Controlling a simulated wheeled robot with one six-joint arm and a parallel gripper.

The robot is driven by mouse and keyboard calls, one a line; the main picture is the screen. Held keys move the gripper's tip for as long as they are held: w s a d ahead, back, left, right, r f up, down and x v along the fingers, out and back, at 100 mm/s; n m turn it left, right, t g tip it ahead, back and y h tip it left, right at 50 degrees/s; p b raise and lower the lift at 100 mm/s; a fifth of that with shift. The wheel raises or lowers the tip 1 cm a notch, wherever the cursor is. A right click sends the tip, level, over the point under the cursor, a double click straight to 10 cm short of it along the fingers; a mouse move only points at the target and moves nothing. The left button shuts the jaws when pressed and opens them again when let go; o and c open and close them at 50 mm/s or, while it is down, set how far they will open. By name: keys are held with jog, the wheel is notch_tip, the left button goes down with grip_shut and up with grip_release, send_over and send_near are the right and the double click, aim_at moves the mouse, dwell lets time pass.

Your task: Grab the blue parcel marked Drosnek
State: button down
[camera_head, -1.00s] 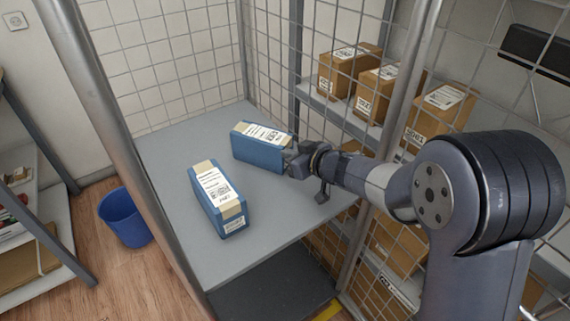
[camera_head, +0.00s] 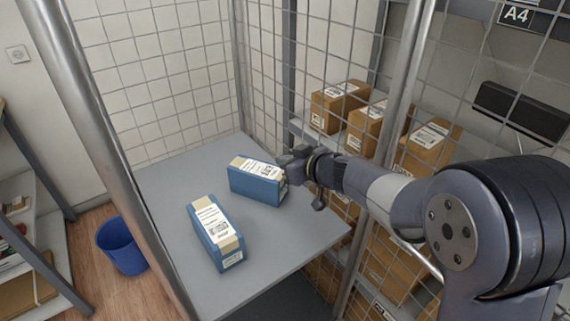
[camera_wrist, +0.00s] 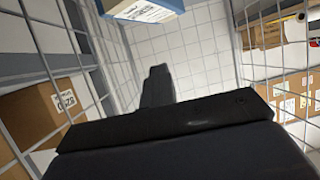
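Two blue parcels with tan tape and white labels lie on a grey counter (camera_head: 285,228). The rear parcel (camera_head: 253,184) is turned crosswise; the front parcel (camera_head: 222,252) lies lengthwise to its left and nearer. The label print is too small to read, so I cannot tell which is marked Drosnek. My gripper (camera_head: 287,160) is at the rear parcel's right end, overlapping its far top corner in the picture; contact is unclear. In the wrist view a blue parcel (camera_wrist: 142,10) shows at the top edge, apart from the dark finger (camera_wrist: 158,84). The finger opening is not clear.
Wire mesh walls enclose the counter behind and at right. Brown boxes (camera_head: 333,106) stand on shelves beyond the right mesh. A metal post (camera_head: 398,95) rises by my arm. A blue bin (camera_head: 121,246) stands on the floor at left. The counter's right front is clear.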

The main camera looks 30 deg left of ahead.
jog(key=shift+c, duration=2.2)
grip_release()
